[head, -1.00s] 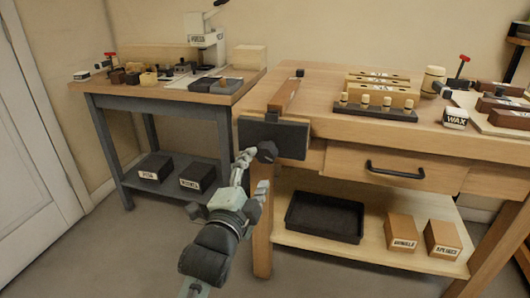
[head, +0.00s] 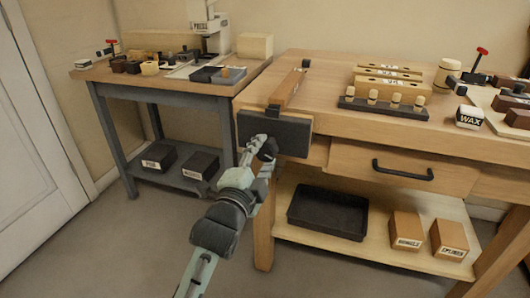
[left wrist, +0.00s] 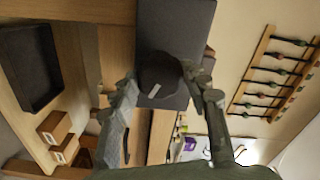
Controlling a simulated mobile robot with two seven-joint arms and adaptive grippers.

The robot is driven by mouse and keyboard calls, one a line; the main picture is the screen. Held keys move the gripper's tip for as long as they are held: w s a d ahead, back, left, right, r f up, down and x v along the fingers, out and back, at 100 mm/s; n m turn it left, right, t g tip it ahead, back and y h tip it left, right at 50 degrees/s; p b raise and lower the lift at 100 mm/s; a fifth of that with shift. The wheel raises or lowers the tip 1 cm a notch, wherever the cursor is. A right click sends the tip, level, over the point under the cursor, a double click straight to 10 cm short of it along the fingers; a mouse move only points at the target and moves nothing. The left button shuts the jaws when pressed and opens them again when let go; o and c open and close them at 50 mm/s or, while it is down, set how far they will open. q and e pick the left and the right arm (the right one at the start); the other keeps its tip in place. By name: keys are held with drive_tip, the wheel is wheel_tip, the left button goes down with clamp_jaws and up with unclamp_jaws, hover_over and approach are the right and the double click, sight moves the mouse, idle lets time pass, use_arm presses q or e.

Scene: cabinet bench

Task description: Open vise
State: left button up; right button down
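The vise is on the left front end of the wooden bench. Its dark front jaw (head: 275,133) shows in the head view, with a round dark knob (head: 268,150) on its front face. My left gripper (head: 259,148) is at the knob. In the left wrist view the knob (left wrist: 160,73) lies between the two fingertips of my left gripper (left wrist: 160,80), against the dark jaw plate (left wrist: 178,25). The fingers are spread on either side of the knob, with small gaps showing. My right gripper is in neither view.
A drawer with a black handle (head: 402,171) is right of the vise. Below, the shelf holds a black tray (head: 327,212) and two labelled boxes. A grey side table (head: 160,91) stands left. The bench top holds a peg block (head: 383,107) and a wax tin (head: 469,117).

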use_arm(q)
drive_tip(key=c, duration=0.4)
drive_tip(key=shift+r+n+p, duration=0.15)
drive_tip(key=shift+n+p, duration=0.6)
drive_tip(key=shift+n, duration=0.25)
drive_tip(key=shift+c, duration=0.2)
drive_tip(key=shift+n+p, duration=0.3)
drive_tip(key=shift+n, duration=0.4)
drive_tip(key=shift+n+p, duration=0.7)
drive_tip(key=shift+n, duration=0.2)
drive_tip(key=shift+s+n+p, duration=0.1)
drive_tip(key=shift+n+p, duration=0.2)
drive_tip(key=shift+n, duration=0.5)
